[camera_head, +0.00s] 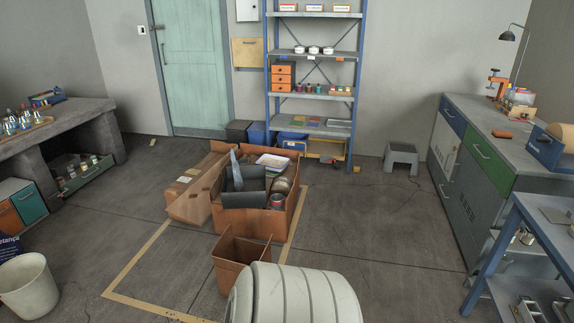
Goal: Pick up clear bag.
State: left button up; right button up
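I cannot make out a clear bag for certain in the head view. The concrete bench (72,121) stands at the left, with several small bottles (22,122) on a tray and a dark blue item (46,98) behind them. An open orange-brown box (252,222) stands on the floor in the middle, filled with dark panels, a tin and other mixed items. Neither of my grippers is in view.
A smaller brown open box (228,268) stands in front of the large box. A white bin (28,288) is at lower left. Shelves (313,93) stand at the back, a grey cabinet (478,175) and blue-framed table (545,222) at right. Floor (385,225) right of centre is clear.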

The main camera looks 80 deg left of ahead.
aim_at(239, 184)
jog(key=u, duration=3.15)
jog(key=i+j+u, duration=0.3)
jog(key=i, duration=0.3)
jog(key=i+j+u, duration=0.3)
jog(key=i, duration=0.35)
jog(key=i+u, duration=0.3)
jog(key=i, duration=0.35)
jog(key=i+z, duration=0.2)
jog(key=i, duration=0.3)
jog(key=i+j+z, duration=0.15)
jog(key=i, duration=0.35)
jog(key=i+j+z, duration=0.2)
jog(key=i, duration=0.3)
jog(key=i+j+z, duration=0.15)
jog(key=i+j, duration=0.15)
jog(key=i, duration=0.15)
jog(key=i+j+z, duration=0.25)
jog(key=z, duration=0.2)
jog(key=i+j+z, duration=0.65)
jog(key=j+z, duration=0.25)
jog(key=i+j+z, duration=0.15)
jog(key=j+z, duration=0.3)
jog(key=j, duration=0.05)
